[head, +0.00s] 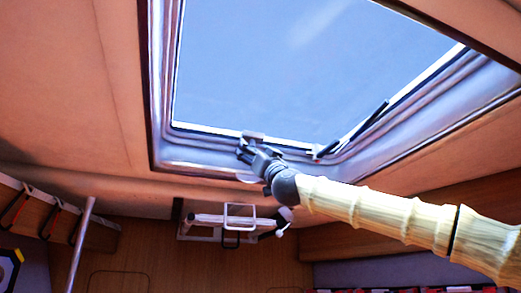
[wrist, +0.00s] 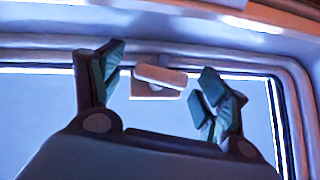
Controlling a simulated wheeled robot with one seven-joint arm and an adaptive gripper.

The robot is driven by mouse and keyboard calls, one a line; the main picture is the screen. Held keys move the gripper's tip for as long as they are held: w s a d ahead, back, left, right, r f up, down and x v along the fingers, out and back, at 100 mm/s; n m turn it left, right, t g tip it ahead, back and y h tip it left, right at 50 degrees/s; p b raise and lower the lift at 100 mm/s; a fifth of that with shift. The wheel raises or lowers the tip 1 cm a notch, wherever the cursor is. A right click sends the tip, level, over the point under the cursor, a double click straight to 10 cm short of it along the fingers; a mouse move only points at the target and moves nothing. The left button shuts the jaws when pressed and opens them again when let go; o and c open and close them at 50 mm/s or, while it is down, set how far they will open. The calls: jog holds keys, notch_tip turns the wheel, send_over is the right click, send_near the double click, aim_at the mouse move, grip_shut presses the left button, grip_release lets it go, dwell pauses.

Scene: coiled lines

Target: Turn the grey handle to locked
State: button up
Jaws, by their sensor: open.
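The grey handle (wrist: 160,75) is a short pale bar on a small mount at the frame of the ceiling hatch. In the wrist view it lies roughly sideways, tilted slightly down to the right. My gripper (wrist: 162,68) is open, with one dark finger left of the handle and one right of it; I see gaps on both sides. In the head view my gripper (head: 247,150) is raised to the lower edge of the hatch (head: 163,130), and it partly hides the handle there. I cannot tell how deep the handle is between the fingers.
A white rail with a square frame (head: 240,216) hangs on the wooden wall below.

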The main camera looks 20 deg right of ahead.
jog(key=shift+s+d+r, duration=0.15)
jog(key=shift+s, duration=0.05)
jog(key=shift+w+a, duration=0.1)
jog(key=shift+a, duration=0.1)
jog(key=c, duration=1)
jog(key=shift+a+h+b, duration=0.1)
jog(key=shift+h+b, duration=0.2)
jog(key=shift+h, duration=0.2)
jog(key=m+h, duration=0.1)
jog(key=h, duration=0.1)
jog(key=m+t+h+b, duration=0.1)
jog(key=h, duration=0.2)
jog(key=shift+a+m, duration=0.15)
jog(key=shift+m, duration=0.15)
jog(key=shift+h, duration=0.3)
